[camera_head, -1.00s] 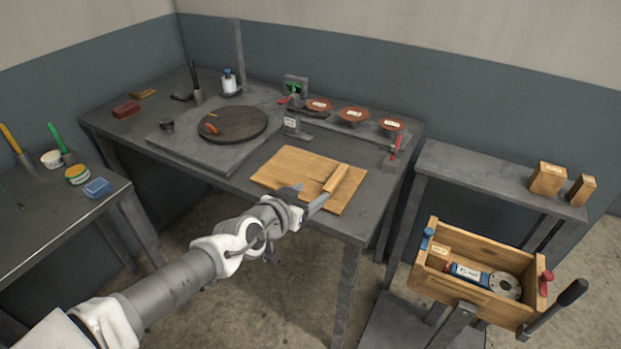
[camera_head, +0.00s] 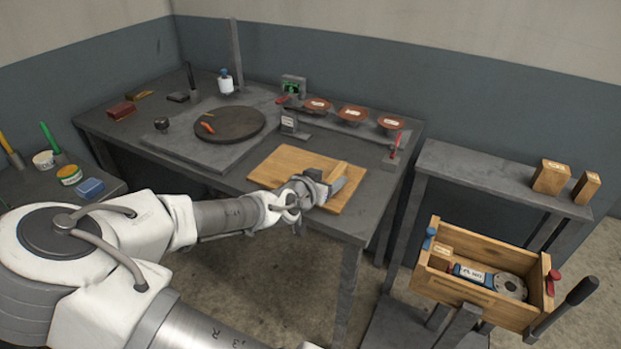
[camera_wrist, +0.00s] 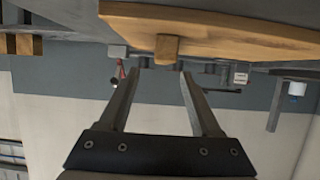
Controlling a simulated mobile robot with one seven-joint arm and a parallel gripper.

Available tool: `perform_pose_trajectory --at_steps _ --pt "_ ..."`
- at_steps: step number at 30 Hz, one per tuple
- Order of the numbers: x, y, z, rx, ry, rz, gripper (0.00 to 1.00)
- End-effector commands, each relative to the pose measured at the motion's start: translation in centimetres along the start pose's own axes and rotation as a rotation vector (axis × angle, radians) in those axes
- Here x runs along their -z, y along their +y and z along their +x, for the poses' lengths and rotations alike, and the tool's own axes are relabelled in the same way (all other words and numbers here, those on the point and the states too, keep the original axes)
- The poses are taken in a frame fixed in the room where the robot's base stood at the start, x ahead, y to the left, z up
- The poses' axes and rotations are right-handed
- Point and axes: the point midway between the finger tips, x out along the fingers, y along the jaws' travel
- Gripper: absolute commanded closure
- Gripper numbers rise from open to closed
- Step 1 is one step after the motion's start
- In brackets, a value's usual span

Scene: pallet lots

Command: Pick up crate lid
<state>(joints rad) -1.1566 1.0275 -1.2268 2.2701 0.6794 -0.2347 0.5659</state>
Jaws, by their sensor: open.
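The crate lid (camera_head: 288,166) is a flat light-wood board with a raised wooden batten (camera_head: 341,171) as its handle. It lies on the grey workbench near the front right corner. My gripper (camera_head: 335,188) is low over the lid's front edge, close to the batten, and partly covers it. In the wrist view the lid (camera_wrist: 225,33) appears at the top, upside down, with the batten's end (camera_wrist: 167,48) lined up between my two open fingers (camera_wrist: 158,73). The batten is just beyond the fingertips. Whether a finger touches the lid cannot be told.
A dark round turntable (camera_head: 230,124) is behind the lid to the left. Brown discs (camera_head: 352,114) and a small red-handled clamp (camera_head: 395,150) stand behind it to the right. A shelf (camera_head: 480,172) holds wooden blocks.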

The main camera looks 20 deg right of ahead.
Motion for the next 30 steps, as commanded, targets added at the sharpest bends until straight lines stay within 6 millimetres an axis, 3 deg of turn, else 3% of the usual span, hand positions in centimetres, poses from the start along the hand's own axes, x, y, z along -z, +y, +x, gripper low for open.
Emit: perform_pose_trajectory --at_steps 5,16,26,30 --pt "-0.1 0.0 0.8 -0.001 0.000 0.001 0.35" --pt "-0.6 -0.3 5.1 -0.001 0.000 0.001 0.35" --pt "-0.5 -0.3 5.6 0.000 0.000 -0.001 0.35" --pt "-0.5 -0.3 5.6 0.000 0.000 -0.001 0.57"
